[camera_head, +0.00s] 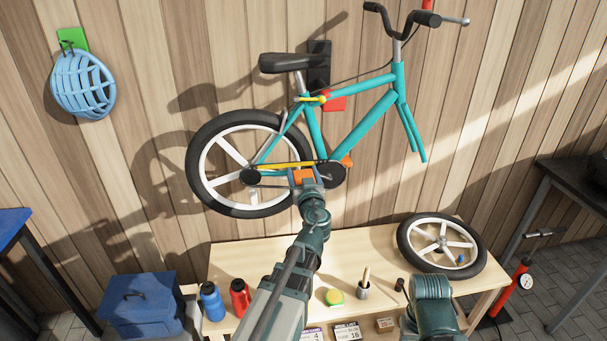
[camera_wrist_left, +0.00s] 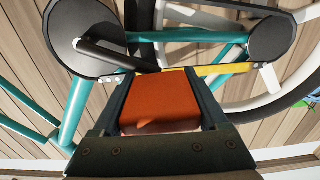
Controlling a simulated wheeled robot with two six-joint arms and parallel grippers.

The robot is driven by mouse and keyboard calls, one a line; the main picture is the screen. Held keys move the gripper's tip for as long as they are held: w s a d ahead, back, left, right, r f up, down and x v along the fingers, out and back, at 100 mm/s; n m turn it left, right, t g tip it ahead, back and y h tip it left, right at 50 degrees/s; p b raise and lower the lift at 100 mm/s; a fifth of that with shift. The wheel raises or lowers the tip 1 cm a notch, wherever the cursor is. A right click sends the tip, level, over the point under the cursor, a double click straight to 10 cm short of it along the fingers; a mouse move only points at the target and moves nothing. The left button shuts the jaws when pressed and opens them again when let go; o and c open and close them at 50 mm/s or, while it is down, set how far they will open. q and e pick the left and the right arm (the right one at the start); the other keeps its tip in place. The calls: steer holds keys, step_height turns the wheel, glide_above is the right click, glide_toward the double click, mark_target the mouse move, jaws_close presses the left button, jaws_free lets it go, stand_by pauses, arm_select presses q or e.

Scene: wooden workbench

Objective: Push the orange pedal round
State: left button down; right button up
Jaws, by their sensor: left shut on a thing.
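A teal bicycle (camera_head: 365,128) hangs on the plank wall, with its rear wheel on and no front wheel in the fork. An orange pedal (camera_head: 301,175) is on the near side of the bike, left of the dark chainring disc (camera_head: 331,174). My left gripper (camera_head: 305,183) is shut on the orange pedal. In the left wrist view the pedal (camera_wrist_left: 160,101) fills the space between the two fingers, beside the dark crank (camera_wrist_left: 115,55). A second orange pedal (camera_head: 346,161) shows partly behind the chainring. My right arm shows at the bottom right; its gripper is not visible.
A wooden bench (camera_head: 379,259) below holds a loose wheel (camera_head: 441,246), a blue bottle (camera_head: 212,300), a red bottle (camera_head: 240,297) and a pot with a brush (camera_head: 363,289). A blue toolbox (camera_head: 143,304) stands left of it. A blue helmet (camera_head: 84,85) hangs on the wall.

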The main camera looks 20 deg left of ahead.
arm_select(q)
steer(key=shift+d, duration=0.15)
jaws_free()
arm_select(e)
steer(key=shift+d, duration=0.1)
